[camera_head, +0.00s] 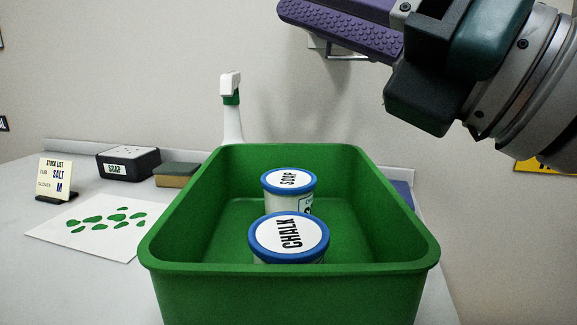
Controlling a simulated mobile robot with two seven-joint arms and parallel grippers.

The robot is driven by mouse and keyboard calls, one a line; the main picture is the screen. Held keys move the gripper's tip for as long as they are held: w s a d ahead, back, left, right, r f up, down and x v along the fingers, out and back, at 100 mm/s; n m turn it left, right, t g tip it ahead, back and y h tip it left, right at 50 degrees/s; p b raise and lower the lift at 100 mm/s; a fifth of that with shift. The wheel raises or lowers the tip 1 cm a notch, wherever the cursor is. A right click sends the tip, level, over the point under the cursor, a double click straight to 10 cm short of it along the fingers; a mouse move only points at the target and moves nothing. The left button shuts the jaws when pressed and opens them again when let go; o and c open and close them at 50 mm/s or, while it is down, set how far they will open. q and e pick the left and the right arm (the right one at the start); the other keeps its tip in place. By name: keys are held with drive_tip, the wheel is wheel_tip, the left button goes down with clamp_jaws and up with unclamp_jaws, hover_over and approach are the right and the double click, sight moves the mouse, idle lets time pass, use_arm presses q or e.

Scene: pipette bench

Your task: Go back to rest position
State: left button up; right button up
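A green bin (400,250) stands in the middle front of the head view. My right gripper (305,10) is raised at the upper right, well above and behind the bin, apart from everything on the bench. My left gripper is out of view.
A white spray bottle (232,120) stands behind the bin. To the left are a black soap box (128,163), a sponge (177,175), a stock list card (55,178) and a sheet with green blobs (105,221). A wall fixture (345,50) is behind my gripper.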

drive_tip(key=w+d+f+m+t+h, duration=0.4)
drive_tip(key=d+f+m+t+h, duration=0.25)
drive_tip(key=d+m+h, duration=0.8)
drive_tip(key=s+d+f+m+g+h, duration=0.2)
drive_tip(key=f+m, duration=0.4)
drive_tip(key=s+d+f+m+g+h, duration=0.2)
drive_tip(key=d+f+m+g, duration=0.1)
drive_tip(key=f+m, duration=0.25)
drive_tip(key=s+d+f+m+g+h, duration=0.1)
drive_tip(key=s+d+f+m+g, duration=0.4)
drive_tip(key=s, duration=0.5)
drive_tip(key=s+d+f+m+g+h, duration=0.25)
drive_tip(key=s+f+m+g, duration=0.35)
drive_tip(key=s, duration=0.4)
drive_tip(key=a+m+y+p, duration=0.2)
drive_tip(key=a+m+y, duration=0.15)
drive_tip(key=a, duration=0.65)
wheel_tip(320, 180, up, 60)
drive_tip(key=n+p, duration=0.1)
drive_tip(key=p, duration=6)
drive_tip(key=shift+r+y, duration=0.25)
drive_tip(key=shift+y, duration=0.1)
